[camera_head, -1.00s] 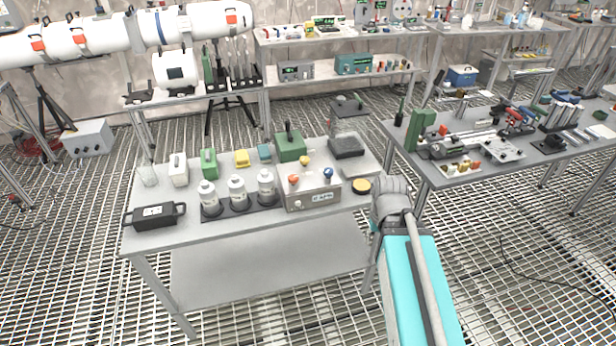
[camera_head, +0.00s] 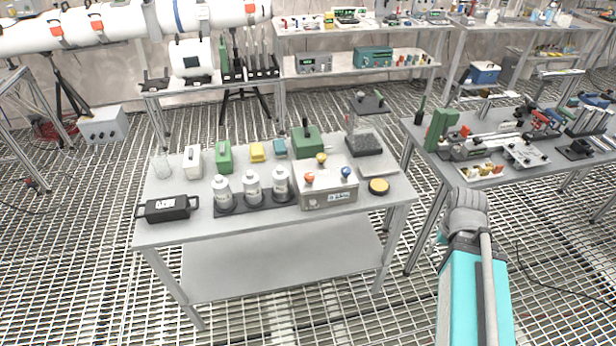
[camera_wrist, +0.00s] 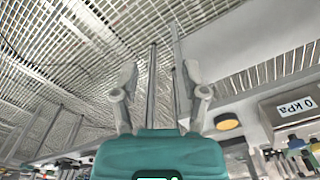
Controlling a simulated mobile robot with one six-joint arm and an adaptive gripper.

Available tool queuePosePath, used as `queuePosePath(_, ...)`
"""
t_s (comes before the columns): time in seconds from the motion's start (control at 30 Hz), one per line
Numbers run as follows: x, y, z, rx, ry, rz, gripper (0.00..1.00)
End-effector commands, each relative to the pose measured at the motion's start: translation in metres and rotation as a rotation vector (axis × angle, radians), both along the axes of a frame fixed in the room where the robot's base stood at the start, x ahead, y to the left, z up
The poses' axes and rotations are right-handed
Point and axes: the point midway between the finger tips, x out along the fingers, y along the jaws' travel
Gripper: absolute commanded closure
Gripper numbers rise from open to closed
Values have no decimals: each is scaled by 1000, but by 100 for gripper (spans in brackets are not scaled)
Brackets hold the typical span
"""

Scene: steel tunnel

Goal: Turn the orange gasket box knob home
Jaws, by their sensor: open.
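The gasket box is a grey metal box (camera_head: 327,195) with a label on its front, at the right part of the near table. An orange knob (camera_head: 309,176) stands on its top left, with a yellow knob (camera_head: 321,158) behind and a blue knob (camera_head: 346,171) to the right. In the wrist view the box's labelled face (camera_wrist: 292,107) shows at the right edge. My gripper (camera_wrist: 160,68) is open and empty, apart from the box.
On the table (camera_head: 225,229) are a black case (camera_head: 167,208), several white bottles (camera_head: 252,187) on a dark tray, a green box (camera_head: 307,142) and a yellow disc (camera_head: 378,186). A second table (camera_head: 470,180) with tools stands at right. Grating floor lies open in front.

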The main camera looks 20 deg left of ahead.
Motion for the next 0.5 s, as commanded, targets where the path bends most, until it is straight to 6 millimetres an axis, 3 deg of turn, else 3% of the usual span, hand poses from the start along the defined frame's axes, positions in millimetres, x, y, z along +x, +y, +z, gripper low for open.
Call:
queuePosePath(0.17, 0, 0, 0, 0, 0, 0, 43)
queuePosePath(0.3, 1, 2, -2, 7, -3, 8, 17)
queuePosePath(0.43, 5, 12, -8, 41, -20, 49, 15)
queuePosePath(0.5, 9, 7, -14, 78, -38, 84, 15)
